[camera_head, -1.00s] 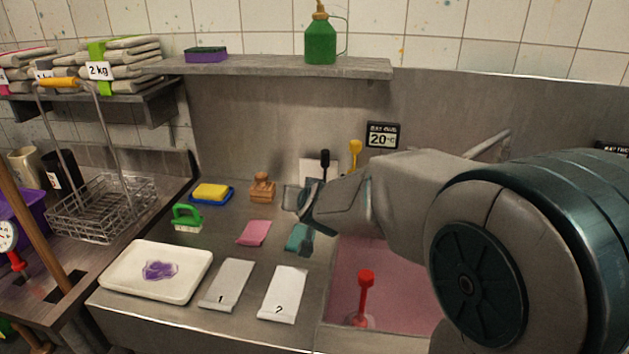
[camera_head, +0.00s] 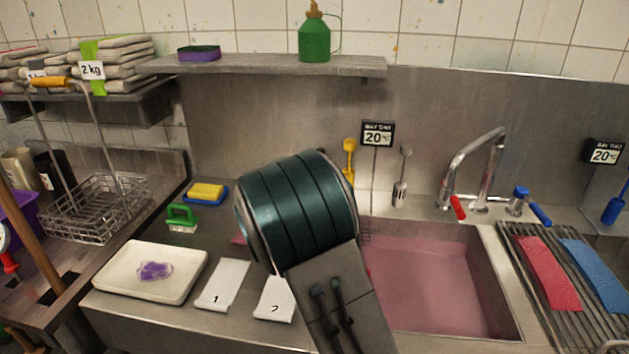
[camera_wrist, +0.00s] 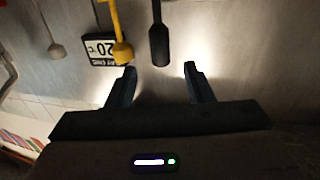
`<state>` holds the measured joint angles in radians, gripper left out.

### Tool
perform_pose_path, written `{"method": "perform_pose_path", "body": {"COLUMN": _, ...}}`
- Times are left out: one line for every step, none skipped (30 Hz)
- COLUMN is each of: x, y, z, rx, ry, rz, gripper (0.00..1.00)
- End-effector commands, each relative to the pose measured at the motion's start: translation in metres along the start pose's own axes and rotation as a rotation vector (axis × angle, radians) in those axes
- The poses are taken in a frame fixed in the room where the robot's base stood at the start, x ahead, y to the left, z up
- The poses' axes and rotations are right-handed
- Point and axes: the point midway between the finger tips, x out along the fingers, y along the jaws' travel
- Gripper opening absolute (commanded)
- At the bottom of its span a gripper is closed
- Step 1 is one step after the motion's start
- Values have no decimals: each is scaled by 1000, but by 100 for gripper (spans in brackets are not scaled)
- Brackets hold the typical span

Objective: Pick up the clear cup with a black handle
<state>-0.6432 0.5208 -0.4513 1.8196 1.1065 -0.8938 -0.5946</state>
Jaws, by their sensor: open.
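In the wrist view a black handle (camera_wrist: 159,42) reaches down from the top edge, its rounded end just above the gap between my fingertips. The clear cup itself does not show in the wrist view. My gripper (camera_wrist: 158,72) is open and empty, with one finger on each side of the handle's line and not visibly touching it. In the head view my arm hides the gripper, the black handle and any cup.
A yellow-handled tool (camera_wrist: 122,45) ends close to my left finger in the wrist view; it also stands by the wall in the head view (camera_head: 349,158). A grey tool (camera_head: 401,175) and temperature sign (camera_head: 378,133) are nearby. The pink-filled sink (camera_head: 440,280) lies right.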

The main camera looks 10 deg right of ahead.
Motion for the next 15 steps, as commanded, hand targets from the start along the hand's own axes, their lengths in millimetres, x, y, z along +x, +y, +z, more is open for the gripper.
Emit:
{"method": "perform_pose_path", "body": {"x": 7, "y": 0, "z": 0, "rx": -1, "ry": 1, "rz": 1, "gripper": 47}}
{"method": "perform_pose_path", "body": {"x": 10, "y": 0, "z": 0, "rx": -1, "ry": 1, "rz": 1, "gripper": 47}}
{"method": "perform_pose_path", "body": {"x": 13, "y": 0, "z": 0, "rx": -1, "ry": 1, "rz": 0, "gripper": 47}}
{"method": "perform_pose_path", "body": {"x": 15, "y": 0, "z": 0, "rx": -1, "ry": 0, "rz": 0, "gripper": 47}}
{"method": "perform_pose_path", "body": {"x": 16, "y": 0, "z": 0, "rx": 0, "ry": 0, "rz": 0, "gripper": 47}}
{"method": "perform_pose_path", "body": {"x": 18, "y": 0, "z": 0, "rx": -1, "ry": 0, "rz": 0, "gripper": 47}}
{"method": "perform_pose_path", "body": {"x": 20, "y": 0, "z": 0, "rx": -1, "ry": 0, "rz": 0, "gripper": 47}}
{"method": "perform_pose_path", "body": {"x": 23, "y": 0, "z": 0, "rx": -1, "ry": 1, "rz": 0, "gripper": 47}}
{"method": "perform_pose_path", "body": {"x": 28, "y": 0, "z": 0, "rx": -2, "ry": 1, "rz": 1, "gripper": 47}}
{"method": "perform_pose_path", "body": {"x": 33, "y": 0, "z": 0, "rx": -2, "ry": 0, "rz": 1, "gripper": 47}}
{"method": "perform_pose_path", "body": {"x": 38, "y": 0, "z": 0, "rx": -2, "ry": 0, "rz": 1, "gripper": 47}}
{"method": "perform_pose_path", "body": {"x": 44, "y": 0, "z": 0, "rx": -2, "ry": 0, "rz": 1, "gripper": 47}}
{"method": "perform_pose_path", "body": {"x": 48, "y": -1, "z": 0, "rx": -1, "ry": 0, "rz": 1, "gripper": 47}}
{"method": "perform_pose_path", "body": {"x": 53, "y": -1, "z": 1, "rx": -1, "ry": 0, "rz": 0, "gripper": 47}}
{"method": "perform_pose_path", "body": {"x": 58, "y": -1, "z": 1, "rx": -1, "ry": 0, "rz": 1, "gripper": 47}}
